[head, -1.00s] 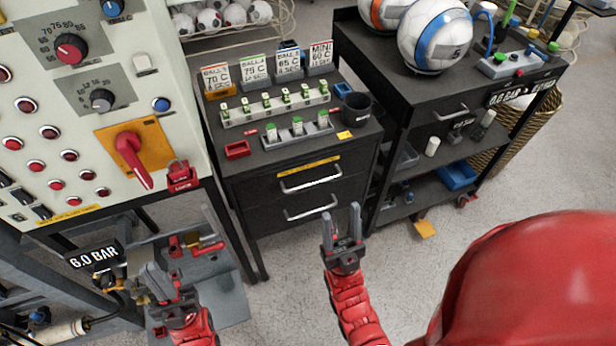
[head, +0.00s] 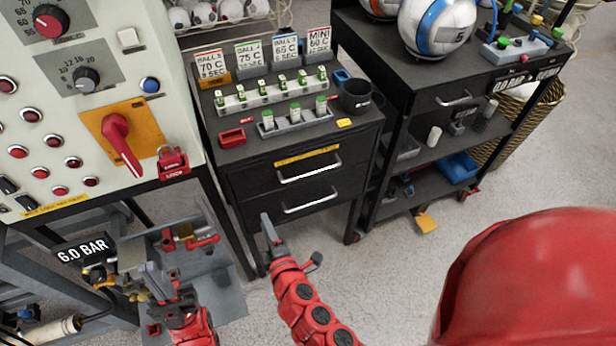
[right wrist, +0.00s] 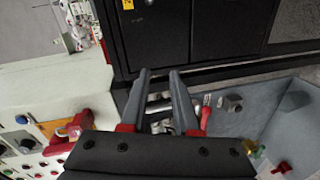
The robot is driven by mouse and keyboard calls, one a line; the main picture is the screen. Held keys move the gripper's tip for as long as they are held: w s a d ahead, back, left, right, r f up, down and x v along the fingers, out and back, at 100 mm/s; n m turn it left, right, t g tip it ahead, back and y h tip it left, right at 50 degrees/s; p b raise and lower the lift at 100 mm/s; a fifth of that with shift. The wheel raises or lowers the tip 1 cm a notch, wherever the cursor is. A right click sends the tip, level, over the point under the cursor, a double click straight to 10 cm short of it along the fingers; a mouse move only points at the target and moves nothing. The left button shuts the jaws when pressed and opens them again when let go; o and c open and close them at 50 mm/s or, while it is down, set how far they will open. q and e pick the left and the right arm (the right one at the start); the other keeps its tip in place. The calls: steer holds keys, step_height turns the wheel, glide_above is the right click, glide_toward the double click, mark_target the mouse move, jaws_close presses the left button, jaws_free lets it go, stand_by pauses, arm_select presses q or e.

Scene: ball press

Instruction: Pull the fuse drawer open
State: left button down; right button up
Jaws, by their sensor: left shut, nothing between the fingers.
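The black cabinet (head: 232,180) has two front drawers with silver bar handles, both shut. The upper drawer (head: 262,184) has a yellow label above its handle (head: 310,172); I cannot read the label. The lower drawer's handle (head: 311,203) is below it. My right gripper (head: 268,222) is in front of the cabinet, low and left of both handles and apart from them. It is open and empty; its two spread fingers show in the right wrist view (right wrist: 161,75), with the dark cabinet front (right wrist: 232,28) beyond. My left gripper (head: 158,275) is shut and empty at lower left.
A control panel (head: 45,120) with a red lever stands at left, above a grey metal tray (head: 215,280). A dark cart (head: 420,110) with balls on top stands right of the cabinet. Fuse racks (head: 270,100) sit on the cabinet top. The floor in front is clear.

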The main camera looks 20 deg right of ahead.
mark_target(308, 174)
steer(key=s+d+r+m+g+h, duration=0.1)
steer(key=s+d+r+m+h, duration=0.1)
steer(key=d+h, duration=0.65)
steer(key=shift+y, duration=0.95)
steer(key=p+x, duration=0.1)
steer(key=x, duration=0.4)
steer(key=d+p+x, duration=0.1)
steer(key=x, duration=1.1)
steer(key=shift+s+d+f+p, duration=0.1)
steer(key=shift+d+f+p, duration=0.15)
steer(key=shift+p, duration=0.15)
jaws_close()
